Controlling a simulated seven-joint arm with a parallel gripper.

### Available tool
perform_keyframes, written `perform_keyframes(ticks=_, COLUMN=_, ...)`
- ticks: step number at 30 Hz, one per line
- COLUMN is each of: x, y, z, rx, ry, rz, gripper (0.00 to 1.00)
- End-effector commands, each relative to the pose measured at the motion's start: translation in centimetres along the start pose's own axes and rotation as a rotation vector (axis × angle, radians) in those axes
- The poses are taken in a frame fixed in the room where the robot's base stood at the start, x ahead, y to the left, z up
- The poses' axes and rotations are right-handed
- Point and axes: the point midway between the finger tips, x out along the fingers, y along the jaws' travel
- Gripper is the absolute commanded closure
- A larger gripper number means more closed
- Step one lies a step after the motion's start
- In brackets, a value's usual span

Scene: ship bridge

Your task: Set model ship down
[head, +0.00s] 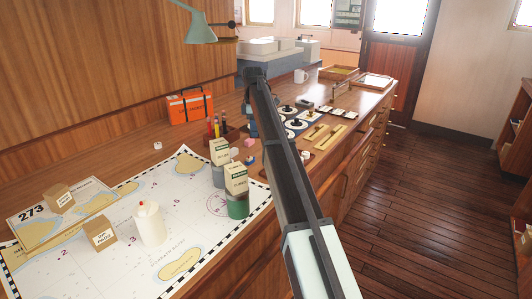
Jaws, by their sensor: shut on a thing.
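My arm reaches from the bottom right over the wooden counter (130,174), its far end above the counter's middle. My gripper (250,124) hangs below that end, pointing down, and shows only as a narrow dark blue-grey strip at the left edge of the arm. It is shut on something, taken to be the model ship. I cannot make out the ship's shape or whether it touches the counter; my arm hides that spot. A small pink block (250,142) and a small blue piece (251,159) show just below the gripper.
A nautical chart (120,255) covers the near counter, with a white candle-like bottle (149,224), small boxes (100,235) and green-based cartons (237,192). Instrument panels (293,123) lie right of my arm.

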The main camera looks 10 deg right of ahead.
Motion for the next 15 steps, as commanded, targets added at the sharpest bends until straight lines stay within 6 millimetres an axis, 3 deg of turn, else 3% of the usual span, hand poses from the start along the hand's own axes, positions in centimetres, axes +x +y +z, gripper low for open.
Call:
perform_keyframes(ticks=6, x=-0.3, y=3.4, z=4.4, rx=0.134, ry=0.002, rz=0.002, gripper=0.98)
perform_keyframes(ticks=15, x=-0.9, y=5.6, z=3.6, rx=0.387, ry=0.006, rz=0.013, gripper=0.98)
